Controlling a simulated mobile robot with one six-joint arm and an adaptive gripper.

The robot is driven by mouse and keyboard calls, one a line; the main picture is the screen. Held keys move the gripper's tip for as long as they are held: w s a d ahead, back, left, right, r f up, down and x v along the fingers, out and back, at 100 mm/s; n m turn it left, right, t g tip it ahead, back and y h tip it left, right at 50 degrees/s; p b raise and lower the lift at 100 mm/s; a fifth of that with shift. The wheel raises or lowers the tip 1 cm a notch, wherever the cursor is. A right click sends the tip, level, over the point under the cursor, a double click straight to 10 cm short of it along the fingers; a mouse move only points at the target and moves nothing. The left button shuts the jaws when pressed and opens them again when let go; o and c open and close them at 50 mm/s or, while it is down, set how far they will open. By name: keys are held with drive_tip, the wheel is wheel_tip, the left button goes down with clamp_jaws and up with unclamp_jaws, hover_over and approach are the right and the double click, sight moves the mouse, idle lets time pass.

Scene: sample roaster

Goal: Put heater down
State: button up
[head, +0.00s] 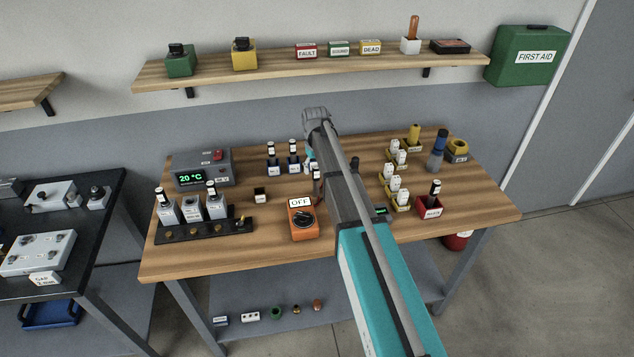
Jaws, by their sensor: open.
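My arm reaches across the wooden bench, and my gripper (316,113) is at its far end, over the bench's back edge. The fingers are open, but they are small and partly hidden by my own arm. I see nothing held in them. No thing carries a readable heater label, so I cannot tell which one is the heater. A grey box (204,169) with a green 20 °C display stands at the bench's back left. Two dark-topped white-labelled pieces (271,160) (293,157) stand upright near the back middle, below and left of my gripper.
A black rack (206,231) holds several grey blocks at front left. An orange switch box (303,219) reads OFF. Yellow holders (399,205) and a red holder (429,207) stand on the right. A shelf (310,67) hangs behind. The front-left bench edge is clear.

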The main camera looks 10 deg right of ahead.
sight(316, 179)
drive_tip(key=shift+w+d+f+b, duration=0.1)
drive_tip(key=shift+d+f+b, duration=0.05)
drive_tip(key=shift+f+b, duration=2.35)
clamp_jaws()
